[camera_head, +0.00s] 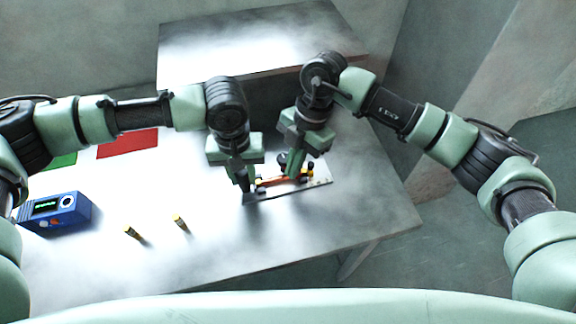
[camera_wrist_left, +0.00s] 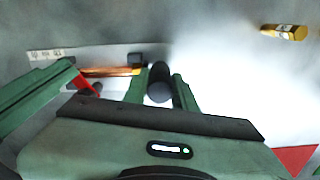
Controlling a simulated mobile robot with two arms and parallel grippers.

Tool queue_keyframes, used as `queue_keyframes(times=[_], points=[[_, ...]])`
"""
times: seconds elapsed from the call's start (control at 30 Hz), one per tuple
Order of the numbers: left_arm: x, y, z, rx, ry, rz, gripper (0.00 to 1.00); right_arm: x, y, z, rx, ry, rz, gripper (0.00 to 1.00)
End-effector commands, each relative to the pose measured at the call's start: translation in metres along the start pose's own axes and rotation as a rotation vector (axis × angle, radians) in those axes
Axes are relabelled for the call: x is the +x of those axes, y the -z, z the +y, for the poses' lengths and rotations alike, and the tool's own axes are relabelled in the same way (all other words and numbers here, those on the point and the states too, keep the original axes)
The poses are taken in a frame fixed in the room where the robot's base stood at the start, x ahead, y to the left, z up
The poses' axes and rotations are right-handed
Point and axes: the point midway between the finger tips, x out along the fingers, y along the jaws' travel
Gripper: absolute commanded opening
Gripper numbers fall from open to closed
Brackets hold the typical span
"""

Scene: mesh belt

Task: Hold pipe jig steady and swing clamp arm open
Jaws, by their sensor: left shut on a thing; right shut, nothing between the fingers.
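The pipe jig is a flat grey metal plate (camera_head: 287,193) on the table with a copper-orange pipe (camera_head: 273,181) along it. In the left wrist view, its plate (camera_wrist_left: 45,54) and pipe (camera_wrist_left: 105,72) also show. My left gripper (camera_head: 245,184) is at the plate's left end. In the left wrist view, its fingers (camera_wrist_left: 160,88) are closed around a dark rounded part of the jig. My right gripper (camera_head: 292,173) is shut and empty, low over the jig's middle, close to a red part (camera_wrist_left: 84,83) that may be the clamp arm. The grippers partly hide the jig.
A blue device with a display (camera_head: 55,213), a red mat (camera_head: 128,143) and a green mat (camera_head: 62,161) are further left. The table's right side is clear.

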Motion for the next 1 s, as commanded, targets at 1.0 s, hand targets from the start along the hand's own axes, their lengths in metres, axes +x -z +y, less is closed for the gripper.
queue_keyframes(times=[1.0], points=[[0.001,-0.001,0.0,0.001,0.002,-0.002,0.0,-0.013,-0.038,0.006,-0.005,0.001,0.0,0.0]])
